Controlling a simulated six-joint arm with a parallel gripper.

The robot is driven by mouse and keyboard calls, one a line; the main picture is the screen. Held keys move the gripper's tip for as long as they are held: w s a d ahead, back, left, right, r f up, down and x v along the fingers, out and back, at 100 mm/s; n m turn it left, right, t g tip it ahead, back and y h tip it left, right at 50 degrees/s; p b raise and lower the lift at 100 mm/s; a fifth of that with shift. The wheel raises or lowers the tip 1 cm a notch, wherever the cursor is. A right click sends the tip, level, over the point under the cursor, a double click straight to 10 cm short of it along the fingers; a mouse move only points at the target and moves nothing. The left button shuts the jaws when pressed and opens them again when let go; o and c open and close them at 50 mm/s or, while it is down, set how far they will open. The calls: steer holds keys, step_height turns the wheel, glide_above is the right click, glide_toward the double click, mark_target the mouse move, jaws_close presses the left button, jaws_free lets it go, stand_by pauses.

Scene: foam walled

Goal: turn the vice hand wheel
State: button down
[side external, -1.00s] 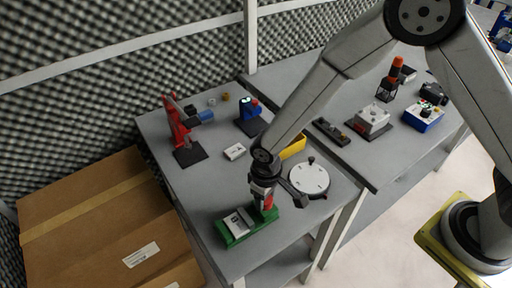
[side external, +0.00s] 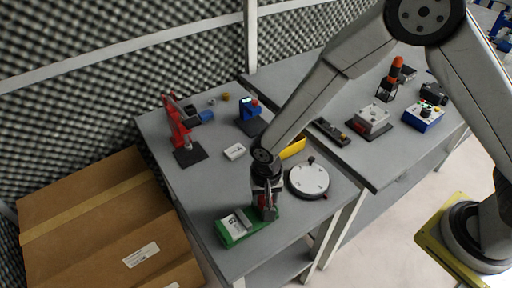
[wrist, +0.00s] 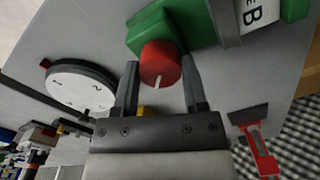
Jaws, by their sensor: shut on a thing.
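The vice (side external: 232,238) is a green block with a pale labelled top at the front of the table. Its green body also shows at the top of the wrist view (wrist: 190,22), beside a pale label with a "B". The red hand wheel (wrist: 160,62) is a round knob with a white mark on its rim, at the vice's end. My gripper (wrist: 160,72) has one finger on each side of the wheel and is shut on it. In the side view my gripper (side external: 266,208) covers most of the wheel.
A white round dial (side external: 309,180) stands close right of my gripper. A yellow bin (side external: 293,148) is behind. A red clamp-like fixture (side external: 178,125), a blue device (side external: 249,115) and a small white box (side external: 234,151) stand farther back. A cardboard box (side external: 95,225) is left of the table.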

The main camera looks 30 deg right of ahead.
stand_by(0.3)
steer(key=shift+c, duration=0.6)
jaws_free()
steer(key=shift+r, duration=0.15)
steer(key=shift+r, duration=3.75)
steer(key=shift+d, duration=0.1)
